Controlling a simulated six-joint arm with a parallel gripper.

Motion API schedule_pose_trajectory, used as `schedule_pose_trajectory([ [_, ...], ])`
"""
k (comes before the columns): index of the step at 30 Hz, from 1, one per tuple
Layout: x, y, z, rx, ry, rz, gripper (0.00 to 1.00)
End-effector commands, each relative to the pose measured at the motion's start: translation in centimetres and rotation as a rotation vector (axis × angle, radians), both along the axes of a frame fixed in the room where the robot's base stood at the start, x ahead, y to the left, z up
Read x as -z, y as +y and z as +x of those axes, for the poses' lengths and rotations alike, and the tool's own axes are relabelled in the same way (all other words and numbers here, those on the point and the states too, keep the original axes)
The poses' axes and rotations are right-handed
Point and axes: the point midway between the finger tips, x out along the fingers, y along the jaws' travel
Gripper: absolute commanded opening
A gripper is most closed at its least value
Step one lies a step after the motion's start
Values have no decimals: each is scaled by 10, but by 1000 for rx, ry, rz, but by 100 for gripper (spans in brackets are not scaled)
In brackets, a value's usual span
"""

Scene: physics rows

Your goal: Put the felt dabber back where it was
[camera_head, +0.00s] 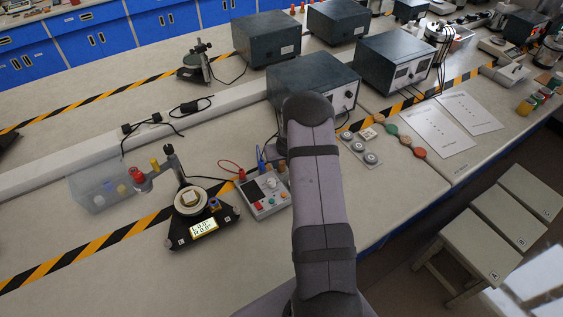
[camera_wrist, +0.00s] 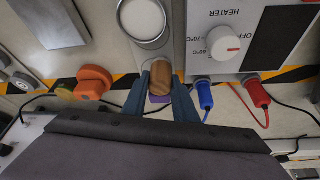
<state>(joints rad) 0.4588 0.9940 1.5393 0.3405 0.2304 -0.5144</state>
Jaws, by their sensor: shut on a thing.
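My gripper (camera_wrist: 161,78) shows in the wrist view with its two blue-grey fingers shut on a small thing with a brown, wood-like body. This seems to be the felt dabber (camera_wrist: 161,72); a purple part shows at its lower end between the fingers. A round white-topped metal vessel (camera_wrist: 143,18) is just above the fingertips in that view. Whether the dabber touches anything below is not clear. In the head view my arm hides the gripper and the dabber. I cannot make out which spot is the dabber's own place.
A heater unit (camera_wrist: 258,22) with a dial, a blue plug (camera_wrist: 204,95) and a red plug (camera_wrist: 258,94) lies right of the fingers. An orange knobbed piece (camera_wrist: 93,82) is left. A triangular stand (camera_head: 184,238) and a control box (camera_head: 262,196) stand left of my arm.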

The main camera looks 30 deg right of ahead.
Motion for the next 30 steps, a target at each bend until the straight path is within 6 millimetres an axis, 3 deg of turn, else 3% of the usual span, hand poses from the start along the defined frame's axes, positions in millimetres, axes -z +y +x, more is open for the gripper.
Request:
schedule_pose_trajectory([
  [15, 10, 0, 0, 0, -1, -1, 8],
  [16, 10, 0, 0, 0, -1, -1, 28],
  [17, 9, 0, 0, 0, -1, -1, 34],
  [30, 5, 0, 0, 0, -1, -1, 34],
])
